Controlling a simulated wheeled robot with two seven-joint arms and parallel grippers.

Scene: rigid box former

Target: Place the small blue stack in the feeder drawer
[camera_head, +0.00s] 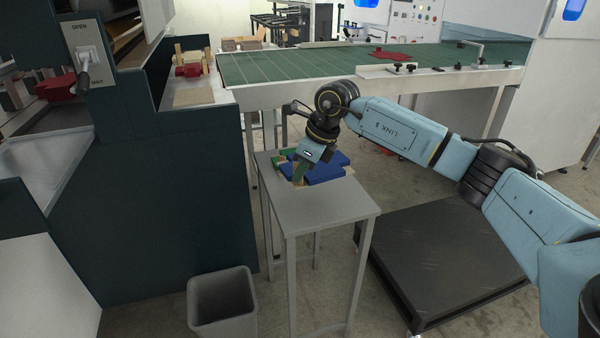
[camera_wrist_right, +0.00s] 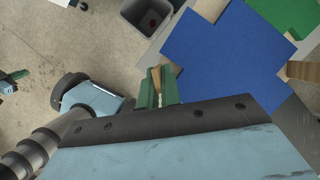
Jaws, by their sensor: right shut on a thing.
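The small blue stack (camera_head: 325,172) lies on a grey side table (camera_head: 325,205), with tan pieces at its left and right ends. It also shows in the right wrist view (camera_wrist_right: 225,50) as a broad blue sheet with notched corners. My right gripper (camera_head: 300,172) points down at the stack's left edge. In the wrist view its green fingers (camera_wrist_right: 157,85) are shut on a tan end piece of the stack. The fingers hide part of that end, and I cannot tell whether the stack is lifted. I cannot make out the feeder drawer for certain. My left gripper is not in view.
Green sheets (camera_head: 280,157) lie behind the stack on the side table. A grey bin (camera_head: 222,302) stands in front left, a low black platform (camera_head: 440,260) at right. A dark machine cabinet (camera_head: 170,200) stands left, a green-topped conveyor table (camera_head: 320,65) behind.

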